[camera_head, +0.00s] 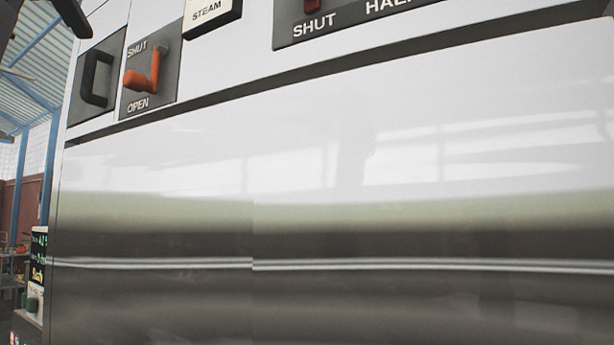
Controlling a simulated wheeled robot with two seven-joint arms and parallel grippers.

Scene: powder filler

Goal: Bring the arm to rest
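A large machine front (330,200) of shiny metal fills most of the view. Dark parts (72,18) poke in at the top left corner and look like pieces of my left arm or gripper. They are cut off by the frame edge, so I cannot tell whether that gripper is open or shut. They appear above the black handle (97,78), and I see no grip on anything. My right gripper is not in view.
An orange lever (143,77) sits on a dark plate marked SHUT and OPEN. A STEAM label (208,14) and another SHUT plate (330,22) are at the top. At the left edge are a small display (38,258) and an open hall with blue posts.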

